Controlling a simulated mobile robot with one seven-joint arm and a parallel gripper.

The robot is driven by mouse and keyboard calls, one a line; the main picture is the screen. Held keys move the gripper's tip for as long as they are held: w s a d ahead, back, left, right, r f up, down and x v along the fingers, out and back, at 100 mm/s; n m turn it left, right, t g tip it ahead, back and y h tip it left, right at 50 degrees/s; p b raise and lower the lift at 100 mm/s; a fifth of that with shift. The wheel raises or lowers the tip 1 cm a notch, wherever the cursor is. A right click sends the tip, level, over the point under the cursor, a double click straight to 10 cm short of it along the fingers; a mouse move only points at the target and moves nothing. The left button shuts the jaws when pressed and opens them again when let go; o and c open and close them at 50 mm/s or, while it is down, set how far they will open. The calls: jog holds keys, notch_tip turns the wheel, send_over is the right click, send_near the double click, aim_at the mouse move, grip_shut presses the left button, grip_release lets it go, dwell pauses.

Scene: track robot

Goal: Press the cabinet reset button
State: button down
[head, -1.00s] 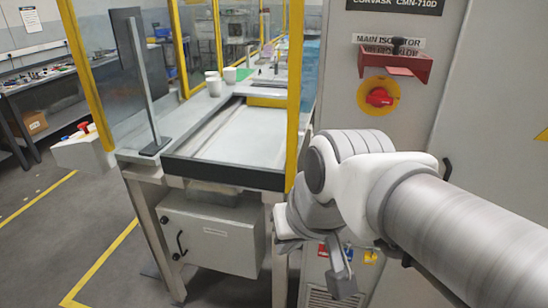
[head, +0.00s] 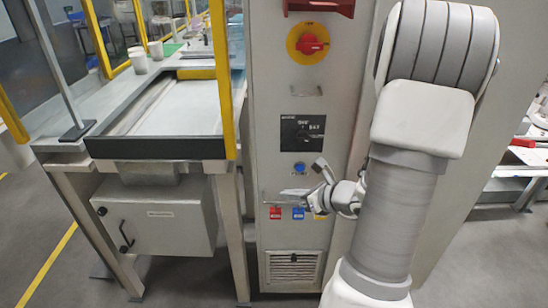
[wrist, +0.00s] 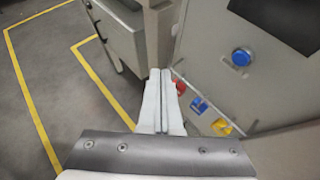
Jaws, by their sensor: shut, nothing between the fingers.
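The tall grey cabinet (head: 262,105) stands in the middle of the head view. Its blue round button (head: 299,168) sits below a black switch panel (head: 302,133). The blue button also shows in the wrist view (wrist: 241,57), up and to the right of my fingers. I cannot read the button's label.
A red rotary isolator (head: 311,44) is higher on the cabinet. Red (head: 276,213), blue (head: 298,213) and yellow tags hang below the button, under a handle-like bar. A conveyor table (head: 165,120) with a grey box (head: 155,220) stands left. Floor further left is open.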

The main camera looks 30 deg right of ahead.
jog(key=d+m, duration=0.1)
jog(key=s+d+f+m+h, duration=0.1)
jog(key=d, duration=0.1)
jog(key=d+f+m+h, duration=0.1)
jog(key=m, duration=0.1)
jog(key=shift+s+d+f+t, duration=0.15)
jog(key=shift+d+t, duration=0.15)
jog(key=shift+t, duration=0.1)
jog(key=p, duration=0.1)
send_near(297, 171)
jog(key=shift+w+a+f, duration=0.3)
jog(key=shift+w+f, duration=0.2)
jog(key=shift+w, duration=0.2)
jog(key=shift+w+a+f, duration=0.3)
jog(key=shift+w+f, duration=0.2)
jog(key=shift+w, duration=0.25)
jog(key=shift+w+a+f, duration=0.3)
jog(key=shift+w+f, duration=0.15)
jog(key=shift+w, duration=0.25)
jog(key=shift+w, duration=0.1)
jog(key=shift+w+d, duration=0.25)
jog(key=shift+w+d, duration=0.25)
jog(key=shift+w, duration=0.15)
dwell(0.7)
jog(key=shift+s+a, duration=0.5)
jog(key=shift+s, duration=0.25)
